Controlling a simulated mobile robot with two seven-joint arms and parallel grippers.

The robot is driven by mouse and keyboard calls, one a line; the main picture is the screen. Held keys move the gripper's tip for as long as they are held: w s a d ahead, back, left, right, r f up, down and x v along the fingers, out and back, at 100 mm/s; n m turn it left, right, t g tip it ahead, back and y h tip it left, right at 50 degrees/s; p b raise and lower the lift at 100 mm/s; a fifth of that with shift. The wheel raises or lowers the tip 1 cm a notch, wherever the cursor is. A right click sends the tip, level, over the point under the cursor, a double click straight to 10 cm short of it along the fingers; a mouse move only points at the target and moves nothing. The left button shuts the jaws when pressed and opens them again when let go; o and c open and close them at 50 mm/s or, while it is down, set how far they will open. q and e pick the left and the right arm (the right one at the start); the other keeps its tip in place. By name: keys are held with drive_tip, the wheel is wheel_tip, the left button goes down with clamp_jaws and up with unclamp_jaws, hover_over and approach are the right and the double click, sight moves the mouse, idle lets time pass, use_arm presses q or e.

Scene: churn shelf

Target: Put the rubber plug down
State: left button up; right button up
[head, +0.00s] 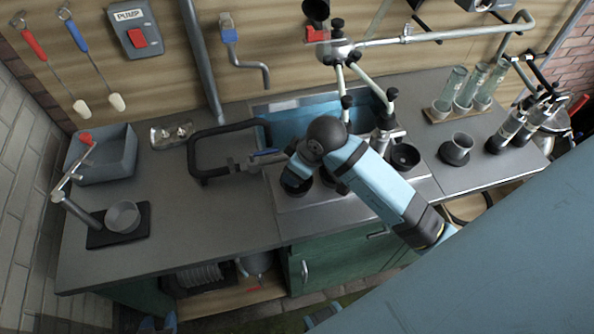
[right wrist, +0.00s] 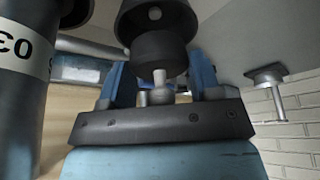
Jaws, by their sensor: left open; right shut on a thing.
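The black rubber plug (right wrist: 160,52) shows in the right wrist view as a stepped dark round body with a pale metal knob toward me. My right gripper (right wrist: 160,88) has its blue fingers on either side of the knob and is shut on the plug. In the head view my right arm reaches over the sink area, and its links hide the fingers and the plug's underside. I cannot tell whether the plug touches anything. My left gripper (head: 158,322) shows only as blue fingertips at the bottom edge of the head view, open and empty, below the counter front.
A blue-lined sink (head: 290,124) lies behind my arm, with a black hose loop (head: 190,152) to its left. A black cup (head: 404,156) stands right of my arm.

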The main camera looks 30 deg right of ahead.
drive_tip(key=shift+f, duration=0.9)
drive_tip(key=shift+f, duration=0.15)
drive_tip(key=shift+s+f, duration=0.1)
drive_tip(key=shift+f, duration=0.4)
